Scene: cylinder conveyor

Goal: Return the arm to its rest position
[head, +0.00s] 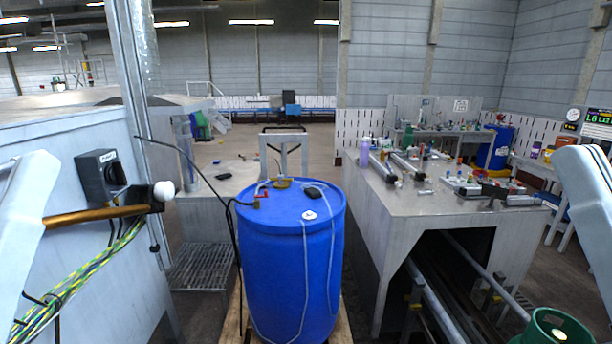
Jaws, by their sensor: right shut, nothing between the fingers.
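A white link of my left arm (25,215) comes in at the left edge. A white link of my right arm (590,200) comes in at the right edge and slants down out of the frame. Neither gripper's fingers show in the head view, and nothing held by them shows. Both links are apart from the blue drum in the middle. A green gas cylinder (552,328) is cut off by the bottom edge at the lower right, below my right arm link.
A blue drum (290,255) with cables on its lid stands on a wooden pallet. A metal workbench (395,215) with parts is right of it, with conveyor rails (430,300) beneath. A grey cabinet (85,270) with cables is at left. Open floor (300,152) lies behind.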

